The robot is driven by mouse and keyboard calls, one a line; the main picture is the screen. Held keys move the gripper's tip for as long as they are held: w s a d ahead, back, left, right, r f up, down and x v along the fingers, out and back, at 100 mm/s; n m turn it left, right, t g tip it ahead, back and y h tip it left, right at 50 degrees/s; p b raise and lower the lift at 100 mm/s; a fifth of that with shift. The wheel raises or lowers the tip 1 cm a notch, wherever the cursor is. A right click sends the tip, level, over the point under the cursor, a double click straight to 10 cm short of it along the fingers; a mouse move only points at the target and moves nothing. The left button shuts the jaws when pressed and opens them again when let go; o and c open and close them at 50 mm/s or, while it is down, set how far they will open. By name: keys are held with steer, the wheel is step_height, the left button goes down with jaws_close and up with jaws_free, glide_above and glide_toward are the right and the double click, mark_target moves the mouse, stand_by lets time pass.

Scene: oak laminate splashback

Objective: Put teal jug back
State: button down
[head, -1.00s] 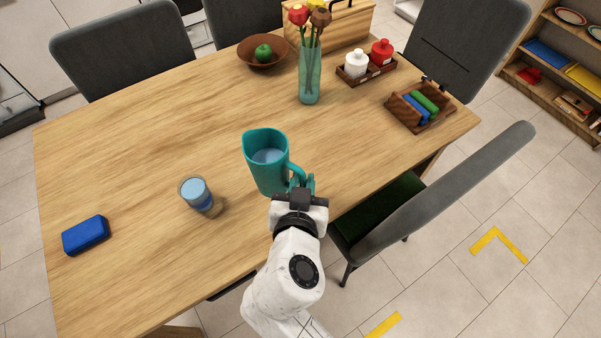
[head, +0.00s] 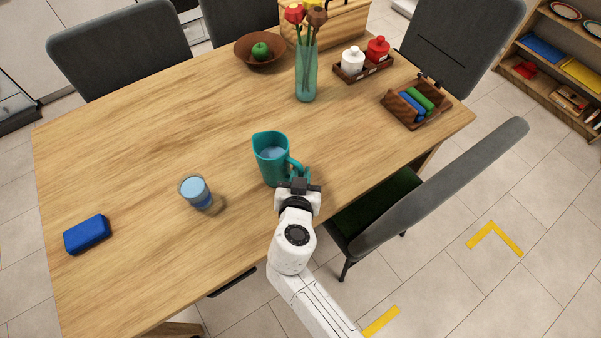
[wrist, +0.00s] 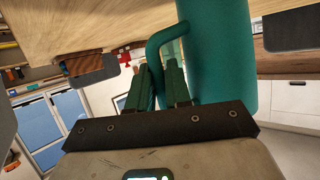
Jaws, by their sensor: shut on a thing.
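The teal jug (head: 266,170) is upright at the table's near side, with pale blue liquid inside. My gripper (head: 299,180) is shut on its handle, on the jug's right side. In the wrist view the jug (wrist: 217,60) fills the upper right, and its handle (wrist: 155,55) runs down between the two fingers of my gripper (wrist: 160,88). I cannot tell whether the jug's base touches the table.
A glass of blue liquid (head: 195,190) stands left of the jug on the table (head: 150,140). A blue box (head: 87,234) lies farther left. Table middle is clear.

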steer(key=c, duration=1.1)
jaws_free()
steer(key=shift+o, duration=0.2)
steer(key=shift+s, duration=0.1)
steer(key=b+v, duration=0.1)
steer(key=v, duration=1)
steer(key=shift+s+r, duration=0.15)
steer(key=shift+s, duration=0.25)
